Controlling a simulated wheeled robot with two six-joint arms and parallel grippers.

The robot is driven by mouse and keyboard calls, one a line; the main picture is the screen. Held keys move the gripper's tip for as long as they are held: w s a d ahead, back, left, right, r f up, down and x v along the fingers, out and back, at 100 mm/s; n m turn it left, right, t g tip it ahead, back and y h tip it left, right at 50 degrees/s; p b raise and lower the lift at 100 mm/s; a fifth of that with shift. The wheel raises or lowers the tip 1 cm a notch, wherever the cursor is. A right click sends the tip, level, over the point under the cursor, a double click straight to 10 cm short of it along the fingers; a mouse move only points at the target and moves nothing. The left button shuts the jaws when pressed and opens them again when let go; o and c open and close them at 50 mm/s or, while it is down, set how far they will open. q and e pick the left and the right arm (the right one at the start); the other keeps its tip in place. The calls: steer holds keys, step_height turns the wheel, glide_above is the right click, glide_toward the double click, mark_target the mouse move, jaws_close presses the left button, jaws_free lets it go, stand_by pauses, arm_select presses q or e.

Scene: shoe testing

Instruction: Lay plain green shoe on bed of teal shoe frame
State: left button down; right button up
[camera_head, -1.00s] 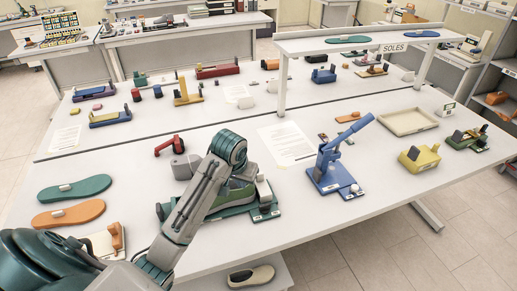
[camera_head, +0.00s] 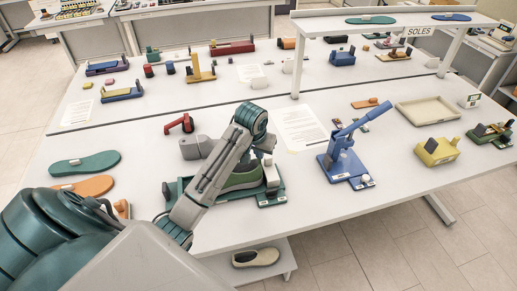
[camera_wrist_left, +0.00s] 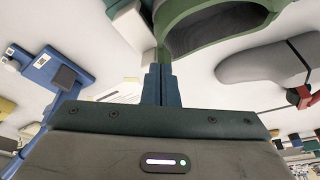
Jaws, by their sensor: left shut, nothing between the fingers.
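The plain green shoe (camera_head: 243,176) sits low on the teal shoe frame (camera_head: 213,195), between its left post and the pale block at its right end. My left forearm covers part of both, so I cannot tell how fully the shoe rests on the bed. My left gripper (camera_wrist_left: 160,84) is shut and empty. In the left wrist view its fingertips are close to the edge of the green shoe (camera_wrist_left: 212,34); any contact is unclear. My right gripper is not in view.
A blue lever press (camera_head: 345,160) stands to the right, with a paper sheet (camera_head: 300,128) behind. A grey rounded object (camera_head: 197,147) and a red clamp (camera_head: 180,124) are behind the frame. Soles (camera_head: 85,163) lie left. A pale shoe (camera_head: 256,257) is on a lower shelf.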

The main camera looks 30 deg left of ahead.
arm_select(q)
steer(key=shift+f, duration=0.1)
stand_by(0.4)
steer(key=shift+s+d+f, duration=0.15)
steer(key=shift+s+f, duration=0.1)
steer(key=shift+f, duration=0.2)
